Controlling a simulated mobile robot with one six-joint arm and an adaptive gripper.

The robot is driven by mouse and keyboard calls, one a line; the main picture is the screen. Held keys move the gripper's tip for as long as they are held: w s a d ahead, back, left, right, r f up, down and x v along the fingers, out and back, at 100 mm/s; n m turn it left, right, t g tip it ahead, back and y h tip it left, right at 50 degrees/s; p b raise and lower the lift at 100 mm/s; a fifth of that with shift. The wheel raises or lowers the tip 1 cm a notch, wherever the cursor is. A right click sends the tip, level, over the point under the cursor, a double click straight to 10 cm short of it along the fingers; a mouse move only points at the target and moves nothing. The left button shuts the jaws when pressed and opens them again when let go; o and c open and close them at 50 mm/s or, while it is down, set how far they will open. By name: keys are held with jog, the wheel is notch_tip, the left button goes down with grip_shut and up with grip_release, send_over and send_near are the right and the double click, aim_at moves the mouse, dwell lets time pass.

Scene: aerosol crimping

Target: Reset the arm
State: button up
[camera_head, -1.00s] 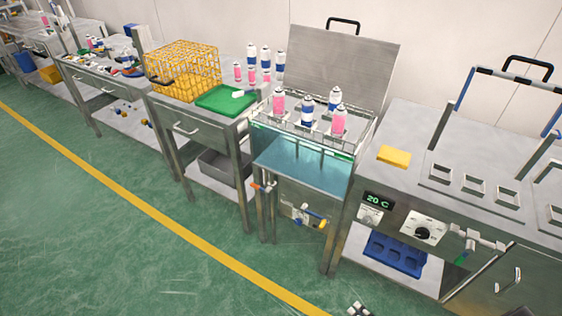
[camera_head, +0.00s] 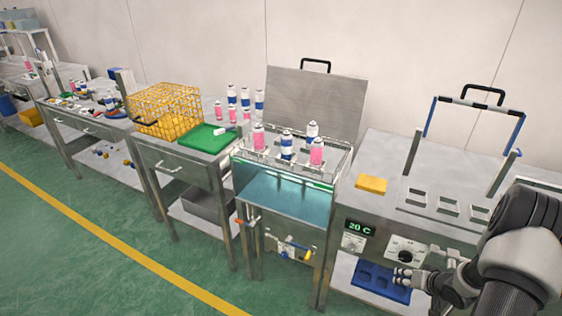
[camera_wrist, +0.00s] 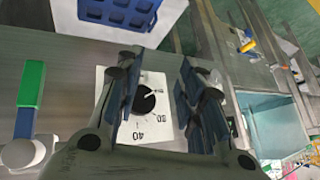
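My gripper (camera_head: 403,279) is in the lower right of the head view, at the end of my grey arm, in front of the heated bath's cabinet. In the wrist view my gripper (camera_wrist: 160,85) has its two dark fingers apart, with nothing held between them. The black dial (camera_wrist: 145,102) on its white scale plate shows between the fingers, farther off. The same dial (camera_head: 405,256) is just above the gripper in the head view. I see no contact between gripper and panel.
A blue rack (camera_head: 372,277) lies on the shelf below the panel. The water bath (camera_head: 285,205) with several cans in its rack stands left of the cabinet. A green-handled valve (camera_wrist: 30,90) is close on the left in the wrist view. Green floor (camera_head: 60,270) in front is clear.

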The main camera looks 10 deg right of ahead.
jog(key=w+a+r+n+h, duration=0.1)
jog(key=w+r+h, duration=0.25)
jog(key=r, duration=1.25)
jog(key=s+a+r+g+h, duration=0.1)
jog(key=s+a+r, duration=0.1)
jog(key=a+r, duration=0.4)
jog(key=s+a+r, duration=0.2)
jog(key=a+r, duration=0.2)
jog(key=r, duration=0.4)
jog(key=s+a+r+n+g+y, duration=0.1)
jog(key=s+a+r+y, duration=0.1)
jog(key=s+a, duration=0.8)
jog(key=s+a+r+n+y, duration=0.2)
jog(key=s+a+r, duration=0.3)
jog(key=s+a, duration=0.6)
jog(key=shift+a+r+n+g, duration=0.3)
jog(key=shift+a+g, duration=0.1)
jog(key=shift+a, duration=0.1)
